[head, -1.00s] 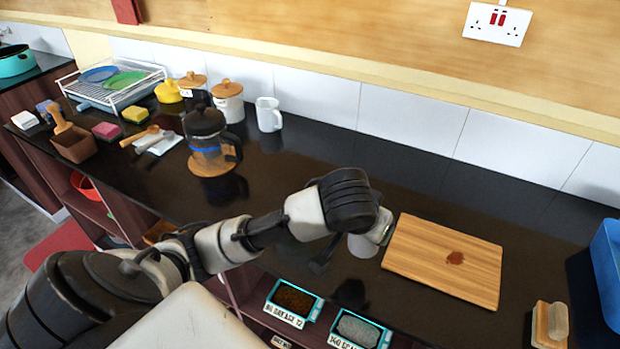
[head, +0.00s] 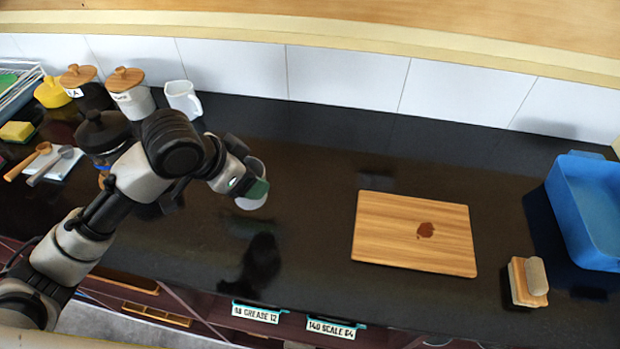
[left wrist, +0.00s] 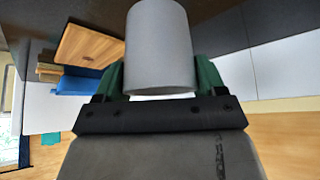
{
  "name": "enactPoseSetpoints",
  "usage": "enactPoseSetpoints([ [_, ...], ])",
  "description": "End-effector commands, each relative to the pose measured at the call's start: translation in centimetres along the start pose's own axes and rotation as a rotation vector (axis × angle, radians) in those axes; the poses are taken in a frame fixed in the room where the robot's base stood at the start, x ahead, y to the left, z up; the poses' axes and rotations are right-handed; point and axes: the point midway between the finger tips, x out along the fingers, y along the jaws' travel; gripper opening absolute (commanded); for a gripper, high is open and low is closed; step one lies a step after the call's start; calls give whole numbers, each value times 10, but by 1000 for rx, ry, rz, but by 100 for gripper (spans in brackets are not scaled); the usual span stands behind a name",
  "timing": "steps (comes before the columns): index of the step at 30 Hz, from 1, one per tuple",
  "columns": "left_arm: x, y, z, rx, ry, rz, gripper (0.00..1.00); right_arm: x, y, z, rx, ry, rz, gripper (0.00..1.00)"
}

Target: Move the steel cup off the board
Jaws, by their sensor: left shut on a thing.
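The steel cup (left wrist: 160,45) is a plain grey cylinder between the green fingers of my left gripper (left wrist: 160,80) in the left wrist view. In the head view my left gripper (head: 254,186) is shut on the cup (head: 250,201), which is mostly hidden by the hand and is held above the dark counter, left of the board. The wooden board (head: 375,225) lies flat on the counter with a reddish-brown stain (head: 425,230) on it and no cup on it. The board also shows in the left wrist view (left wrist: 92,44). My right gripper is not in view.
A blue bin (head: 590,205) and a wooden-backed block (head: 528,282) stand right of the board. A dark French press (head: 103,135), lidded jars (head: 132,95) and a white mug (head: 183,98) are at the left. The counter between the mug and the board is clear.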

Motion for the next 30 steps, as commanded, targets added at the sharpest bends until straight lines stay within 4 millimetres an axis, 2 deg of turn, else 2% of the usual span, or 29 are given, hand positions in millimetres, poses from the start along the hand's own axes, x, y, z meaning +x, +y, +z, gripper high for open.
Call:
enactPoseSetpoints([
  [1,-1,3,-5,76,1,45,46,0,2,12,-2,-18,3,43],
  [3,-2,10,-10,179,0,111,46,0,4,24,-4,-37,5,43],
  [7,-5,20,-18,325,-1,205,46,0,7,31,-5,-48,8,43],
  [12,-8,26,-22,409,-2,261,46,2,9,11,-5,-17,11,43],
  [17,-7,24,-20,415,-3,266,46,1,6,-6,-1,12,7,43],
  [20,-6,14,-9,410,-5,265,46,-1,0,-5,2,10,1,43],
  [30,4,-42,57,407,-7,264,46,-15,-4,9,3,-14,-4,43],
])
